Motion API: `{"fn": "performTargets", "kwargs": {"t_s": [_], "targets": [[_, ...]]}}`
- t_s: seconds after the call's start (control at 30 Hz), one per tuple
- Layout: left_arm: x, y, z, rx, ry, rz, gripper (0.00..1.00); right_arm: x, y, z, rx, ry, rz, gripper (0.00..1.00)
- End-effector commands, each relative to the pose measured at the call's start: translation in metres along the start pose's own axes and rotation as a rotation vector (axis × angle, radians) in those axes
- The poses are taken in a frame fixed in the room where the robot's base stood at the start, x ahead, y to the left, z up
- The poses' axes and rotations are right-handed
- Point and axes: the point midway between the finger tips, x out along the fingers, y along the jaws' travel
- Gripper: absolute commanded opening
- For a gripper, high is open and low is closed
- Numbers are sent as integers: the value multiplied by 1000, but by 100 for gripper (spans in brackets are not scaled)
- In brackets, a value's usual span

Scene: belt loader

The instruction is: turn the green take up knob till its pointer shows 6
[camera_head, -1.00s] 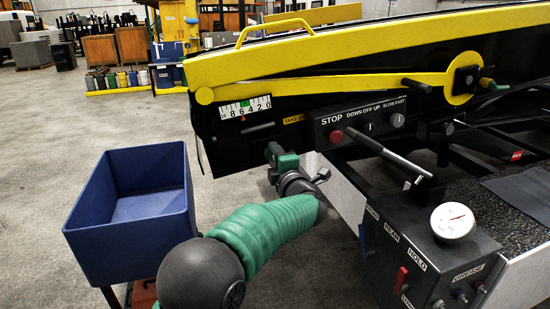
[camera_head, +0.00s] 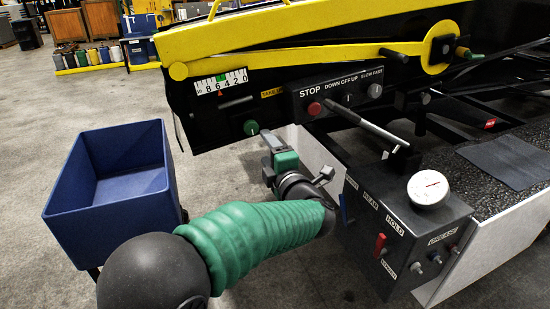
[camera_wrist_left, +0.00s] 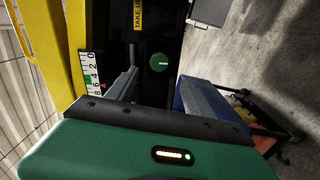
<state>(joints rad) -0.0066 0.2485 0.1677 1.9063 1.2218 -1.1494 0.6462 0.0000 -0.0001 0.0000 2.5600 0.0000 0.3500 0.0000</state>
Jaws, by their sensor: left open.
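The green take up knob (camera_head: 251,127) sits on the dark side panel of the loader. It also shows in the left wrist view (camera_wrist_left: 159,62), with a pale line on its face. The white take up scale (camera_head: 221,82) is up and left of it, with a green band. Its small red pointer (camera_head: 221,93) stands near the 6; the exact reading is too small to tell. My left gripper (camera_head: 268,158) is open and empty, below and right of the knob and apart from it. In the left wrist view the knob appears beyond the gap between the fingers (camera_wrist_left: 165,90). My right gripper is not in view.
A blue bin (camera_head: 112,200) stands left of my left arm. A control panel (camera_head: 345,95) and its lever (camera_head: 360,122) are right of the knob. A grey box with a gauge (camera_head: 428,187) is at the lower right. Floor shows between bin and loader.

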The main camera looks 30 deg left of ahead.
Motion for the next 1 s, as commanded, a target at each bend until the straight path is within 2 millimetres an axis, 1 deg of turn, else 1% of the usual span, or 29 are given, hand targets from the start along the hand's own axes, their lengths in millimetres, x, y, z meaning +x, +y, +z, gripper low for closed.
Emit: {"fn": "performTargets", "kwargs": {"t_s": [0.03, 0.1, 0.2, 0.27, 0.4, 0.8, 0.87, 0.93, 0.97, 1.0], "targets": [[-14, 2, 1, 0, -4, 1, 61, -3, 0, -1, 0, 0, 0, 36], [-29, 1, 1, 1, -4, 0, 61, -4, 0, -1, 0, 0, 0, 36], [-45, 0, 1, 0, -2, -1, 61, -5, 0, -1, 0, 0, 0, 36], [-51, 0, 0, 0, -1, -1, 61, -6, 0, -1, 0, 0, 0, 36], [-55, -1, 0, 0, 0, 0, 61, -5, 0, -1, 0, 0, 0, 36], [-54, -2, 2, 13, -14, -1, 61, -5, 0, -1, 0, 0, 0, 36], [-53, -6, 11, 63, -73, -6, 61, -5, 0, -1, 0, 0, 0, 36], [-56, -21, 33, 196, -217, -18, 61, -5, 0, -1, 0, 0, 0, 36], [-60, -33, 44, 280, -305, -28, 61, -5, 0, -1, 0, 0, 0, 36], [-69, -54, 59, 416, -435, -43, 61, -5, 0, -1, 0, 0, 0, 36]]}}
